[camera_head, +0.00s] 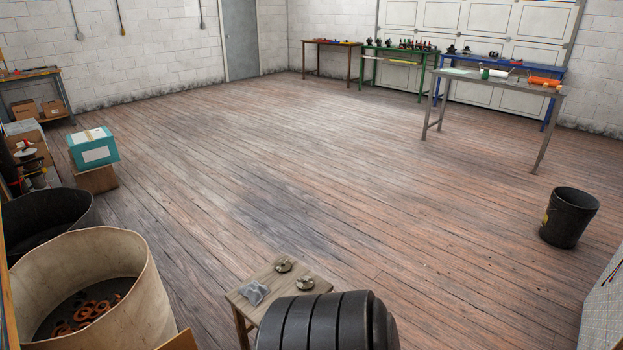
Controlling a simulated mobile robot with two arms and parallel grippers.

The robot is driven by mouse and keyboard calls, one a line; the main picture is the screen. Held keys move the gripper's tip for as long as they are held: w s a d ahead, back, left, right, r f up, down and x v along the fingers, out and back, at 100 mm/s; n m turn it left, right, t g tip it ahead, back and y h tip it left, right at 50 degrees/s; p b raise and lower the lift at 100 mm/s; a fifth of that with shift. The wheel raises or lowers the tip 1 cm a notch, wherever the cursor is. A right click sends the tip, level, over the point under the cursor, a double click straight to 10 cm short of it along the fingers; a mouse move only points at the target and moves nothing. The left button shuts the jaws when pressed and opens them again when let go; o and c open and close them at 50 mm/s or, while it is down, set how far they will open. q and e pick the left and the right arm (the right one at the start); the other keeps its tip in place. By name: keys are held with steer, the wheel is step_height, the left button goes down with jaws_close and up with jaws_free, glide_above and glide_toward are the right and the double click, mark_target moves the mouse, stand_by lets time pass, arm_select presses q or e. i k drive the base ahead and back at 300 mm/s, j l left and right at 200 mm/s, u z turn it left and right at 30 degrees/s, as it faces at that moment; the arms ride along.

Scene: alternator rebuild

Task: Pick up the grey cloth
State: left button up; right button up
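A crumpled grey cloth (254,293) lies on the left part of the top of a small wooden stool (272,278) at the bottom middle of the head view. Two round metal parts lie on the same top, one at the back (284,266) and one to the right (305,283), both apart from the cloth. A large black ribbed shape hides the stool's front right part. Neither of my grippers is in view.
A large tan drum (140,300) with rusty rings inside and a black tub (80,206) stand at left. A teal box (95,147) sits behind them. A black bucket (568,217) and a grey table (500,86) stand at right. The middle floor is clear.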

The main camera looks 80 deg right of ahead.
mark_target(254, 291)
steer(key=z, duration=2.15)
steer(key=u, duration=0.75)
steer(key=i+l+u, duration=0.1)
steer(key=l+u, duration=0.7)
steer(key=l, duration=0.15)
steer(key=l+u, duration=0.35)
steer(key=l, duration=0.2)
steer(key=k+l+u, duration=0.1)
steer(key=l+u, duration=0.3)
steer(key=l, duration=0.1)
